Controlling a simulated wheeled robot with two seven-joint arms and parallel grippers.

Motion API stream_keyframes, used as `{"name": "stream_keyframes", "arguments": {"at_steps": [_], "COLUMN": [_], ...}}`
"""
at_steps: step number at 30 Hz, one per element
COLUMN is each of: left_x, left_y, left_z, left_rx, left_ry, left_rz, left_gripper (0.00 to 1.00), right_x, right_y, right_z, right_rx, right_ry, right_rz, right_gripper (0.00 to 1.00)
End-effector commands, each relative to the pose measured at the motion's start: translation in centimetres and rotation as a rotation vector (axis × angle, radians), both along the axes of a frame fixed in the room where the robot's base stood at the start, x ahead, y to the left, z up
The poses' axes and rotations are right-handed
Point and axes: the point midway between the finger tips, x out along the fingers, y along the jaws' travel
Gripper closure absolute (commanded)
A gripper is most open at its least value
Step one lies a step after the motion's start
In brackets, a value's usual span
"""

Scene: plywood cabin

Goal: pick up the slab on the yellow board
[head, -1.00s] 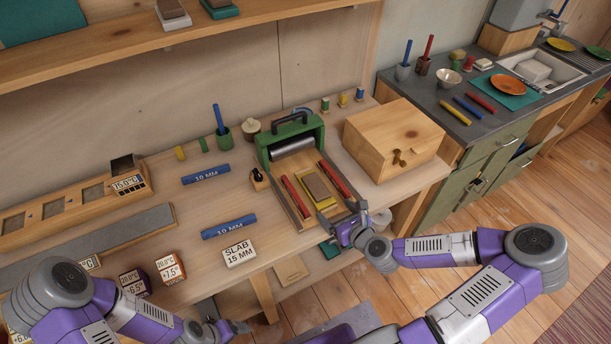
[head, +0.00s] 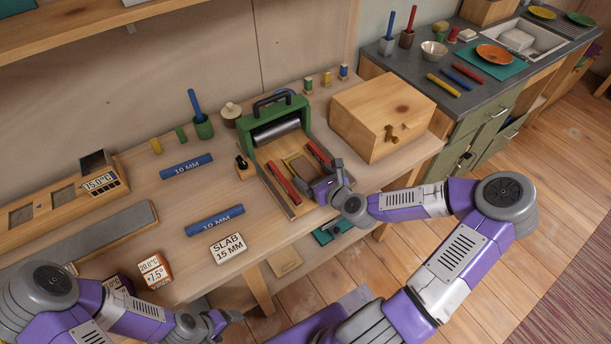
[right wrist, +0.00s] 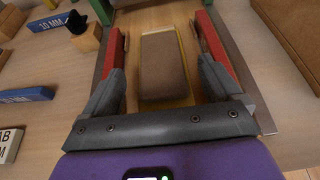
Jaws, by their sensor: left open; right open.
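The slab (right wrist: 163,68) is a brown block lying on the yellow board (right wrist: 186,101) in the right wrist view. In the head view the yellow board (head: 293,160) lies between two red bars on the wooden bed of the green roller press (head: 278,125), and my right gripper hides most of the slab. My right gripper (head: 314,180) is open just above the press bed, its fingers (right wrist: 160,40) either side of the slab with visible gaps. My left gripper (head: 226,320) is open and empty near the bottom edge, away from the slab.
Red bars (head: 283,184) flank the board closely. A wooden box (head: 383,115) stands to the right of the press. Blue 10 MM bars (head: 214,220) and a SLAB 15 MM sign (head: 229,247) lie to the left. The bench front between sign and press is fairly clear.

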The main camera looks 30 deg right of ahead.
Motion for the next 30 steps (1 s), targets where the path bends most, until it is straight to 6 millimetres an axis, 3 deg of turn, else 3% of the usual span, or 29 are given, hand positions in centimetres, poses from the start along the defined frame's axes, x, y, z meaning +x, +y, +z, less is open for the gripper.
{"name": "stream_keyframes", "arguments": {"at_steps": [6, 15, 27, 30], "left_x": [0.0, 0.0, 0.0, 0.0], "left_y": [0.0, 0.0, 0.0, 0.0], "left_z": [-1.3, -1.3, -1.3, -1.3], "left_rx": [0.0, 0.0, 0.0, 0.0], "left_ry": [0.0, 0.0, 0.0, 0.0], "left_rz": [0.0, 0.0, 0.0, 0.0], "left_gripper": [0.18, 0.18, 0.18, 0.18], "right_x": [2.3, 2.6, 2.5, 2.6], "right_y": [0.2, 0.1, 0.1, 0.2], "right_z": [-1.1, -1.1, -1.1, -1.0], "right_rx": [0.002, 0.001, 0.001, 0.0], "right_ry": [0.001, 0.002, 0.002, 0.0], "right_rz": [0.001, 0.0, 0.001, 0.001], "right_gripper": [0.08, 0.1, 0.71, 0.71]}}
